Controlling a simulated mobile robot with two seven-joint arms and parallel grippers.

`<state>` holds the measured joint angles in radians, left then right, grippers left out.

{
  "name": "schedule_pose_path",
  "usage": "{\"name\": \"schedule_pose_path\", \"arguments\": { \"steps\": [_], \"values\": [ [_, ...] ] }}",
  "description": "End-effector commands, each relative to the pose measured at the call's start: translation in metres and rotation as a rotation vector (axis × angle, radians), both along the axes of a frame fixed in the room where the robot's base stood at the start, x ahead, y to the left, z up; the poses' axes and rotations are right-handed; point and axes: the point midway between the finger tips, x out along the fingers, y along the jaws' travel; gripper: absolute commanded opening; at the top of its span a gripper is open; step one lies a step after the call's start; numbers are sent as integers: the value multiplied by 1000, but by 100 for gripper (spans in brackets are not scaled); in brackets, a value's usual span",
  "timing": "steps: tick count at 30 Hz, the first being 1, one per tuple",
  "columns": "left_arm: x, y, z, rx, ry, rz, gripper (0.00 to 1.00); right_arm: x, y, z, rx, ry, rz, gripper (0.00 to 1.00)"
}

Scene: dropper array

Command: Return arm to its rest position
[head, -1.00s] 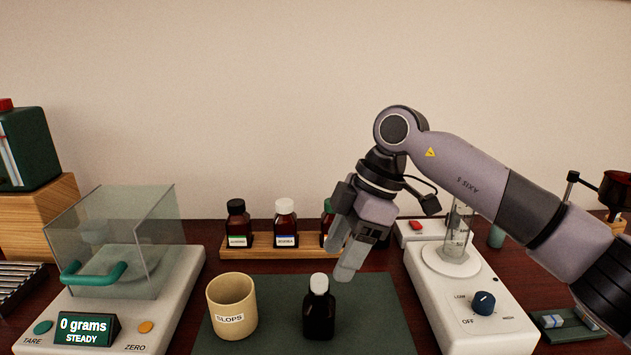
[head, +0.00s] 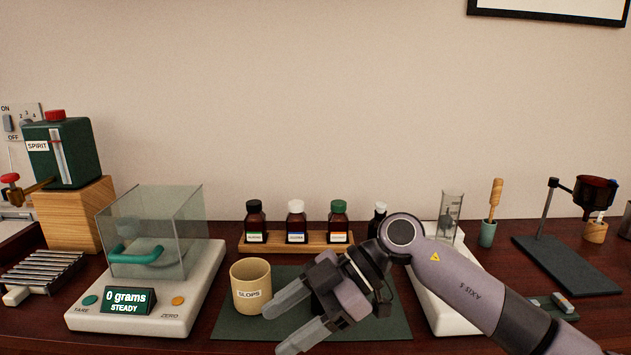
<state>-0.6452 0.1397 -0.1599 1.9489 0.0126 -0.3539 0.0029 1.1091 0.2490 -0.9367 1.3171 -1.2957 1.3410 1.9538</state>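My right arm comes in from the right. Its gripper (head: 298,318) is open and empty, held low over the front of the green mat (head: 232,325), with its fingers pointing left and toward me. My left gripper is not in view.
The slops cup (head: 250,287) stands just left of the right gripper. A glass-covered scale (head: 205,300) reading 0 grams is further left. Several bottles stand in a wooden rack (head: 262,243) behind. The white stirrer base (head: 437,312) is partly behind my arm. A funnel stand (head: 566,262) is at right.

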Motion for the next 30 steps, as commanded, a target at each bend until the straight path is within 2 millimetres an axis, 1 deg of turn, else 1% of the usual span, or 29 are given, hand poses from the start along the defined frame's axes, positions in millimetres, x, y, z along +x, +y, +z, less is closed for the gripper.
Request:
{"name": "schedule_pose_path", "arguments": {
  "steps": [1, 3, 6, 8, 11, 13, 17, 20, 23, 24, 26, 27, 29, 30],
  "values": [
    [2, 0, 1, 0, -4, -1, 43, -9, 10, -3, 109, 14, 10, 59],
    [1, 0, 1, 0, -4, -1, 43, -18, 20, -1, 265, 18, 5, 59],
    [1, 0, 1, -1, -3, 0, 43, -25, 28, 3, 475, 17, -44, 59],
    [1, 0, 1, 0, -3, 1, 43, -25, 28, 5, 590, 16, -96, 59],
    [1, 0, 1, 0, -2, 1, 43, -22, 23, 6, 757, 8, -214, 59],
    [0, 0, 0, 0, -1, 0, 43, -17, 15, 3, 852, 1, -318, 59],
    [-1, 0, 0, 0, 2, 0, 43, -6, -9, -10, 976, -11, -547, 59],
    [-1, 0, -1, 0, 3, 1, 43, 3, -33, -31, 1016, -19, -744, 59],
    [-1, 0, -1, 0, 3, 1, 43, 7, -60, -59, 1007, -24, -947, 59],
    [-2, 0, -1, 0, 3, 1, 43, 8, -72, -73, 989, -24, -1030, 59],
    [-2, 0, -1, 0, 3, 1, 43, 6, -90, -95, 949, -21, -1149, 59],
    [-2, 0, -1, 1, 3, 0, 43, 3, -102, -110, 913, -18, -1225, 59],
    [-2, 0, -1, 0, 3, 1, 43, -3, -121, -136, 845, -9, -1335, 59],
    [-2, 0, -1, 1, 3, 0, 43, -10, -133, -153, 793, -1, -1402, 59]
  ]
}}
